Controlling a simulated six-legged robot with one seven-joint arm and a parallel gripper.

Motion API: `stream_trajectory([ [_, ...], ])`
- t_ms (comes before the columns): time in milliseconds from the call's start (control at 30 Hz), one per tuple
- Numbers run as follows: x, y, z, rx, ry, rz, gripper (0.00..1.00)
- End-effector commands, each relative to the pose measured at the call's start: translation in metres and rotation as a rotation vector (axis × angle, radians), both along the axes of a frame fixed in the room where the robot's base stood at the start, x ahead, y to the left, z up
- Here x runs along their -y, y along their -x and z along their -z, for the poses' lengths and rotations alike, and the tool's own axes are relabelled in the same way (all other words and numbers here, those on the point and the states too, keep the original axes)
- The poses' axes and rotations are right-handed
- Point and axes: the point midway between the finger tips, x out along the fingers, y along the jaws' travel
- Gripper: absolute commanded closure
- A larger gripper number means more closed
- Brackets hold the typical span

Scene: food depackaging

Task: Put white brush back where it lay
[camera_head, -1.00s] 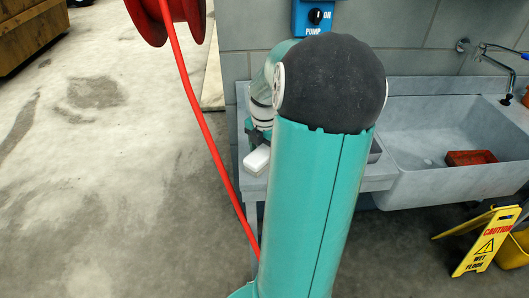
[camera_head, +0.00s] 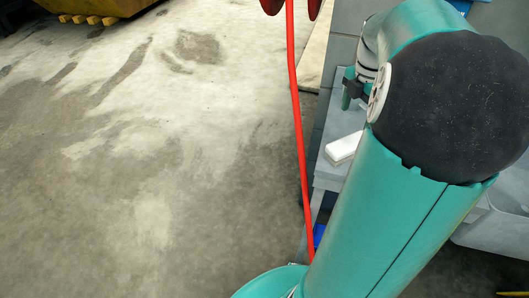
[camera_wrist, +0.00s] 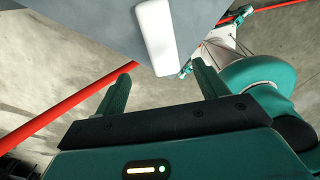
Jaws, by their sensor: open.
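The white brush (camera_head: 343,148), a pale rounded block, lies on the grey counter (camera_head: 329,180) near its left edge. It also shows in the wrist view (camera_wrist: 155,35), lying on the grey surface beyond my fingertips. My gripper (camera_wrist: 160,80) is open and empty, its two green fingers spread with a clear gap from the brush. In the head view my gripper (camera_head: 350,96) shows small above and behind the brush, partly hidden by my arm. The brush's underside is hidden.
A red hose (camera_head: 298,130) hangs down in front of the counter's left side from a red reel (camera_head: 290,5). A wide concrete floor (camera_head: 150,190) lies open to the left. A yellow container (camera_head: 100,8) stands at the far left. My arm hides much of the counter and sink.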

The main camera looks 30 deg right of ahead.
Motion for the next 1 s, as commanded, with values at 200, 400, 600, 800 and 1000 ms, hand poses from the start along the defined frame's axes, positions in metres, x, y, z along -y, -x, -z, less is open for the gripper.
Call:
stream_trajectory([
  [200,-0.063,-0.024,-0.014,0.027,0.071,0.182,0.28],
  [400,-0.135,-0.035,-0.026,0.112,0.12,0.432,0.28],
  [600,-0.201,-0.032,-0.035,0.231,0.107,0.687,0.28],
  [800,-0.26,-0.017,-0.037,0.344,0.016,0.938,0.28],
  [1000,-0.31,0.005,-0.034,0.415,-0.148,1.182,0.28],
])
